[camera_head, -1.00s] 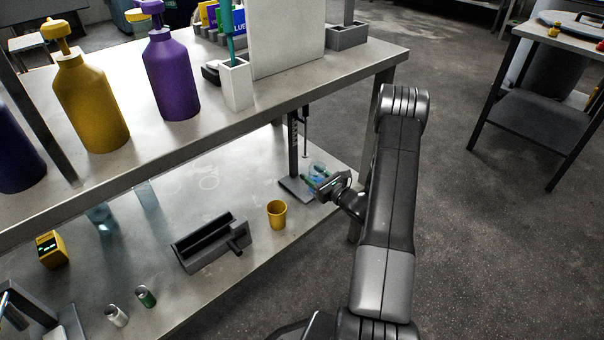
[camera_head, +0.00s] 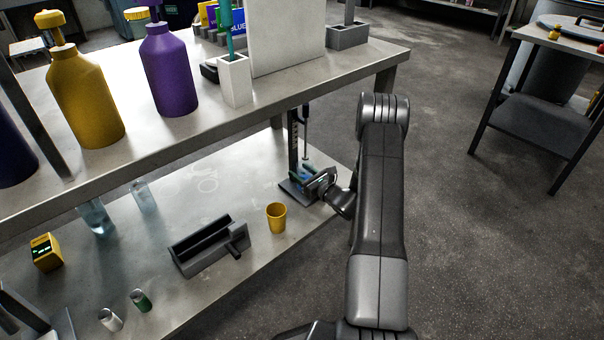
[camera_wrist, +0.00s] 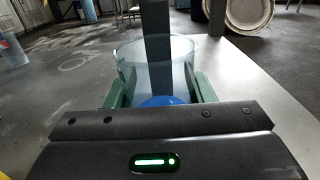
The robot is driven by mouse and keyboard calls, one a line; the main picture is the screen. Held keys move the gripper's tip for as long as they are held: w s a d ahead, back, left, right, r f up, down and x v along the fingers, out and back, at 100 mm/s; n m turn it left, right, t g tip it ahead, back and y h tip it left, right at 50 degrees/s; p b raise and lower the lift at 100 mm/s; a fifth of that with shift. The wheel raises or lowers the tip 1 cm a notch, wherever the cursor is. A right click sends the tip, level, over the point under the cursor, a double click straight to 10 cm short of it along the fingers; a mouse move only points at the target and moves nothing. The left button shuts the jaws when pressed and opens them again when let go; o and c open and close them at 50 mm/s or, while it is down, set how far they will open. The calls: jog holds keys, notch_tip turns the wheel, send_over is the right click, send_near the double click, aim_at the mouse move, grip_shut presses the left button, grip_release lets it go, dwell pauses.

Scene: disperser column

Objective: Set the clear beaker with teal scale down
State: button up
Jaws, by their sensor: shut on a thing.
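The clear beaker (camera_wrist: 155,52) stands upright between the green fingers of my gripper (camera_wrist: 160,90) in the wrist view, with something blue showing low in it. My gripper is shut on it. In the head view my gripper (camera_head: 312,177) is at the lower shelf, over the grey base of the disperser stand (camera_head: 294,150), and mostly hides the beaker. The stand's dark column is right behind the beaker in the wrist view. The teal scale cannot be made out. Whether the beaker's bottom touches the base is hidden.
A yellow cup (camera_head: 276,217) and a grey trough-like holder (camera_head: 208,245) stand left of my gripper on the lower shelf (camera_head: 215,180). The upper shelf (camera_head: 270,100) with large bottles overhangs the back. Open floor lies to the right.

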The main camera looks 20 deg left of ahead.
jog(key=o, duration=1.1)
jog(key=shift+r+p, duration=0.2)
jog(key=shift+p, duration=0.15)
jog(key=p+v, duration=0.2)
jog(key=v, duration=1)
jog(key=shift+f, duration=0.1)
